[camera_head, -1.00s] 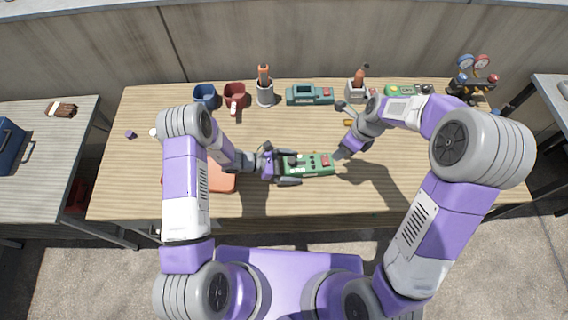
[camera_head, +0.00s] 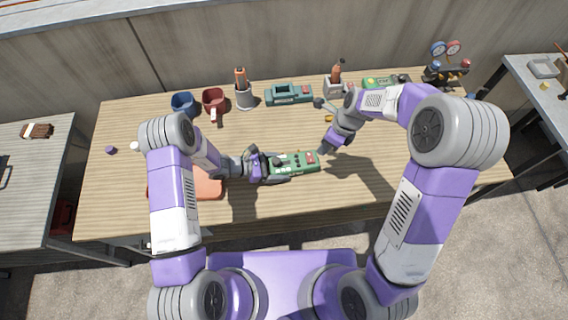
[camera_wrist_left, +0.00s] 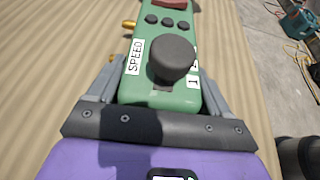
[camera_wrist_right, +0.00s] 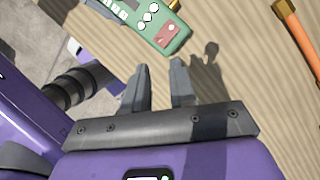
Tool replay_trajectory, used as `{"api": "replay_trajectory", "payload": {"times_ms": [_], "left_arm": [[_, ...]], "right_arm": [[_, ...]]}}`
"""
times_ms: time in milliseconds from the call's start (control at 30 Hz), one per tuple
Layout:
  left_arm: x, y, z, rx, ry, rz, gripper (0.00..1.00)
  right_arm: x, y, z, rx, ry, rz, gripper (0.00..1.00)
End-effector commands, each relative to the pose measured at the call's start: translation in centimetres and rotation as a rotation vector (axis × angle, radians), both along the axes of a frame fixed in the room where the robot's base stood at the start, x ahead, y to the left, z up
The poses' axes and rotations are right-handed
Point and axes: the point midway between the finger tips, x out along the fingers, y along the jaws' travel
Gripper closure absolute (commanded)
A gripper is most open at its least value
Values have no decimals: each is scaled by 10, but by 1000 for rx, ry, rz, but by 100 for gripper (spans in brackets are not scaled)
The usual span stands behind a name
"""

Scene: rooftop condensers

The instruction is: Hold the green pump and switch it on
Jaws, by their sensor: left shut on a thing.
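The green pump (camera_head: 300,160) lies on the wooden workbench in the head view. In the left wrist view the pump (camera_wrist_left: 165,92) shows a black knob, a "SPEED" label, small black buttons and a red switch (camera_wrist_left: 170,3) at its far end. My left gripper (camera_head: 272,167) is shut on the pump, its fingers along both sides near the knob. My right gripper (camera_head: 323,149) is beside the pump's red-switch end. In the right wrist view my right gripper (camera_wrist_right: 160,82) is open and empty, apart from the pump, with the red switch (camera_wrist_right: 168,35) ahead of its fingertips.
Along the bench's back are a blue mug (camera_head: 183,104), a red mug (camera_head: 212,101), holders with orange-handled tools (camera_head: 241,80), a teal device (camera_head: 289,94), another green device (camera_head: 380,82) and a gauge set (camera_head: 447,68). An orange pad (camera_head: 208,188) lies under my left arm. The front right is clear.

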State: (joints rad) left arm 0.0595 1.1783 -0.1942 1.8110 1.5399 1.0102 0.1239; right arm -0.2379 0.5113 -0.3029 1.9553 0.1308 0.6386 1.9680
Motion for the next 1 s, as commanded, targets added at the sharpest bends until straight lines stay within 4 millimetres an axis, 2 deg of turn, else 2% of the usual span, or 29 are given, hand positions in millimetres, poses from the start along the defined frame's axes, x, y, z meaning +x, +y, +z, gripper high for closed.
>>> {"api": "replay_trajectory", "payload": {"times_ms": [33,167,1000], "left_arm": [[0,0,0,0,1,1,77],[0,0,0,0,1,1,77],[0,1,0,0,1,1,77]], "right_arm": [[0,1,0,-2,-5,22,82],[2,3,2,-15,-36,168,100],[14,25,26,-70,-364,1993,100]]}}
